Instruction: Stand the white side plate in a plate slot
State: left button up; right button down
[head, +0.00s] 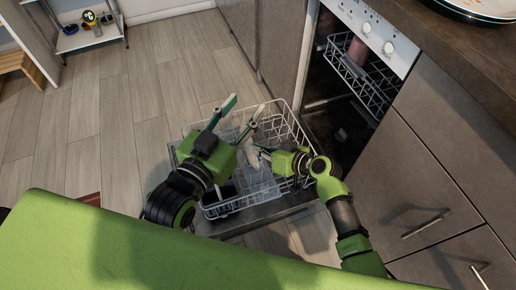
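The dishwasher's lower rack (222,207) is a white wire basket, pulled out over the lowered door. I cannot make out a white side plate in the rack or in either gripper; my arms cover part of the rack. My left gripper (243,108) is above the rack, its two fingers spread apart with nothing visible between them. My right gripper (256,155) is low over the middle of the rack, pointing left and close to my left gripper. Its pale fingertips are small and partly blurred into the wires, so its opening is unclear.
The dishwasher's upper rack (378,92) holds a pinkish cup (357,50). A dark-rimmed dish (478,10) is cut off on the counter (440,40) at top right. Cabinets (415,185) close off the right. Wooden floor (110,130) is open at left, with a shelf (88,38) beyond.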

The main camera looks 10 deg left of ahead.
pick_arm(q)
jog(key=shift+w+d+r+t, duration=0.1)
jog(key=shift+r+t, duration=0.2)
jog(key=shift+r, duration=0.3)
pick_arm(e)
jog(key=c, duration=2.2)
grip_release()
jog(key=shift+f, duration=0.15)
jog(key=v, duration=1.2)
